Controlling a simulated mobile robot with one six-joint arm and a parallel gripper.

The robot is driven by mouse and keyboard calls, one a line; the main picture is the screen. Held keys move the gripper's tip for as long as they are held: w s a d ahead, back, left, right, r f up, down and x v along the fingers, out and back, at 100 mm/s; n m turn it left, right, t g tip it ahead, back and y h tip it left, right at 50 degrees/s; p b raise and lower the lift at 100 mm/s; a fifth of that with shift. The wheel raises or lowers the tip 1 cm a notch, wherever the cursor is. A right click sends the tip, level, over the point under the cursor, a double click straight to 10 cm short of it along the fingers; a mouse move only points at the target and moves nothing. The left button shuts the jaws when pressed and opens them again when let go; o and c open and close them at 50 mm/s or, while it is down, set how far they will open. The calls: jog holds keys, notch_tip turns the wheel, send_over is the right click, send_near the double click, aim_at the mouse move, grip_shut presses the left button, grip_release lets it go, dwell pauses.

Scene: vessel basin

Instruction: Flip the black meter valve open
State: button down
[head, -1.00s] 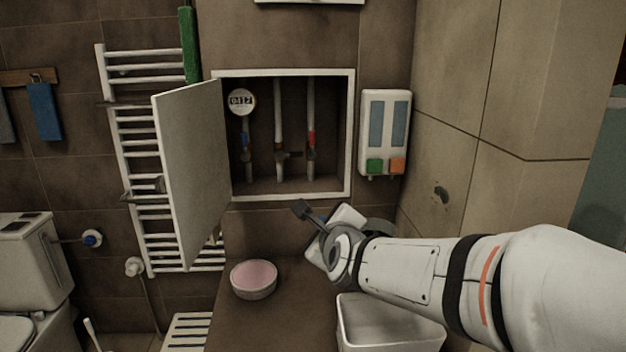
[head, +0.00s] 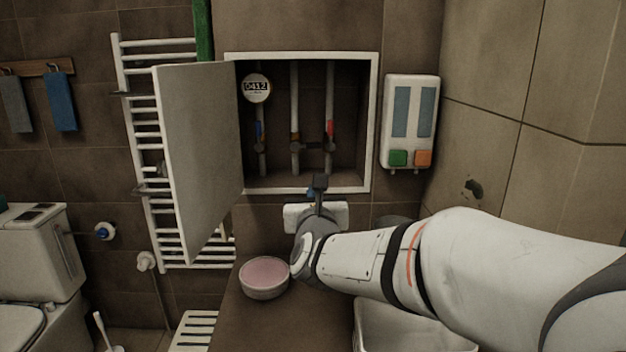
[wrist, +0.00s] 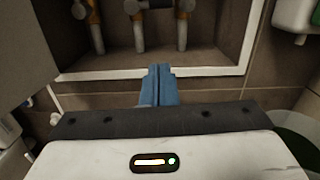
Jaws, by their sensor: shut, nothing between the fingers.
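The meter cabinet (head: 372,120) is a white-framed wall recess with its door (head: 200,150) swung open to the left. Inside are three upright pipes with brass-coloured valves. The left valve has a blue handle (head: 260,130) and the right one a red handle (head: 329,129). The middle valve (head: 295,143) has a dark handle, small and hard to make out against the shadow. In the wrist view the middle valve (wrist: 135,8) is cut by the top edge. My gripper (head: 320,182) is shut and empty, in front of the cabinet's lower frame. Its blue fingers (wrist: 158,85) show together below the pipes.
A round meter reading 0412 (head: 256,88) is on the left pipe. A pink-topped bowl (head: 264,277) and a white basin (head: 375,325) are below. A towel rail (head: 135,130) stands behind the door.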

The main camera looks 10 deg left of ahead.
aim_at(306, 145)
jog(key=p+x, duration=0.1)
jog(key=x, duration=0.8)
notch_tip(306, 145, up, 3)
jog(key=shift+a+f+p, duration=0.1)
jog(key=shift+p, duration=0.4)
jog(key=shift+r, duration=0.4)
jog(key=shift+w+a+r, duration=0.1)
jog(key=shift+w+r, duration=0.05)
jog(key=shift+w, duration=0.05)
